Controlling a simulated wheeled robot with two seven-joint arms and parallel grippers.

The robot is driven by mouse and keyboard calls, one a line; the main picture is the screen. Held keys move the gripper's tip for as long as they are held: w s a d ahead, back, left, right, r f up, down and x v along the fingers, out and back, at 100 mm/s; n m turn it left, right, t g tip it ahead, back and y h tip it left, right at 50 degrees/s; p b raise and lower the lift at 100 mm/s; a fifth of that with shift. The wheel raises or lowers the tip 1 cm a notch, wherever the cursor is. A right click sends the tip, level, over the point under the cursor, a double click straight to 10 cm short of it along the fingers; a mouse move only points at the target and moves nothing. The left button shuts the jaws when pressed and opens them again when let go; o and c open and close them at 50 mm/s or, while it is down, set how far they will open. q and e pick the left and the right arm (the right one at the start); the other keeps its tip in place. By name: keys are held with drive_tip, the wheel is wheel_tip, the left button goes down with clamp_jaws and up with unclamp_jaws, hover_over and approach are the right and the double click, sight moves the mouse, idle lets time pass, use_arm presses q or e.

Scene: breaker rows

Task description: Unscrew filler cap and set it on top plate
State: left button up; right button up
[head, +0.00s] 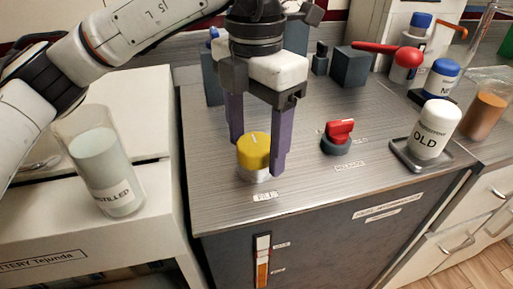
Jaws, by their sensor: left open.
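The yellow filler cap (255,150) sits on its pale neck near the front left of the grey top plate (310,192), behind a small label. My left gripper (258,156) points down over the cap. Its two purple fingers are open, one on the left of the cap and one on its right. The right finger hides part of the cap's right edge. I cannot tell whether either finger touches it. My right gripper is not in view.
A red knob (339,135) stands right of the cap. A white OLD container (434,130) sits on a dark tray at the right. A red-ended lever (406,57) is behind it. A DISTILLED jar (107,172) stands on the left cabinet. The plate between cap and knob is clear.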

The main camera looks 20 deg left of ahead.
use_arm(q)
drive_tip(key=m, duration=0.9)
drive_tip(key=shift+m, duration=0.3)
